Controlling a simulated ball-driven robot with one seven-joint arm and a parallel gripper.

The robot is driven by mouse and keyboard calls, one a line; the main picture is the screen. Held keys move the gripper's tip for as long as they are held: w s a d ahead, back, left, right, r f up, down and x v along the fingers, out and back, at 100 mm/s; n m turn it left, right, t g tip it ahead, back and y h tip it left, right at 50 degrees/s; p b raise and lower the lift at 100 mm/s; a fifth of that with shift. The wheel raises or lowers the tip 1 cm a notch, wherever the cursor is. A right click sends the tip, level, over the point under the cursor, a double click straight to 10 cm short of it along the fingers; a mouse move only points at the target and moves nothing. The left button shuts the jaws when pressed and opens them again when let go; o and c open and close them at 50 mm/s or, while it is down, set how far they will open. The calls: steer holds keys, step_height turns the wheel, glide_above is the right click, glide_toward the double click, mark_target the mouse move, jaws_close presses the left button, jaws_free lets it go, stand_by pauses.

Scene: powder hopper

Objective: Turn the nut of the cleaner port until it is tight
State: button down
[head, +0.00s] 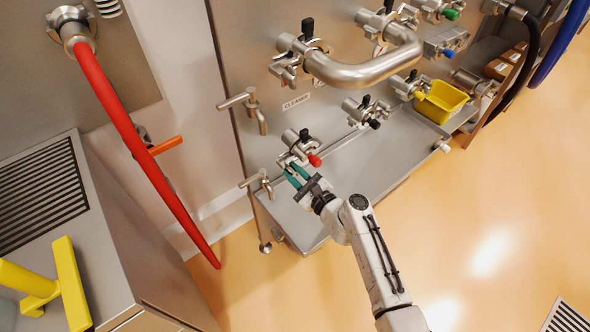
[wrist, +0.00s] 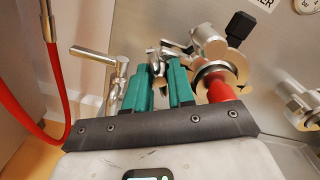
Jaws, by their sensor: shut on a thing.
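The cleaner port (head: 300,145) is a steel fitting with a clamp, a black lever and a red end, low on the steel panel under a lettered label. It also shows in the wrist view (wrist: 212,45), with its red end (wrist: 222,90) just right of my fingers. My gripper (head: 291,172) has green fingers and reaches the clamp's left side. In the wrist view its fingers (wrist: 163,70) are shut on the clamp's small steel nut (wrist: 172,46). The fingertips hide much of the nut, so I cannot tell how tight it is.
Steel taps (head: 257,183) stand left of my gripper, one close beside it in the wrist view (wrist: 112,75). A steel tray (head: 380,165) lies below the ports, with a yellow bin (head: 440,101) at its right. A red hose (head: 130,130) hangs at left. Open floor lies right.

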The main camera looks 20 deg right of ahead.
steer(key=m, duration=0.3)
steer(key=shift+w+a+r+m+p, duration=0.15)
steer(key=shift+r+m+p, duration=0.15)
steer(key=shift+p, duration=0.1)
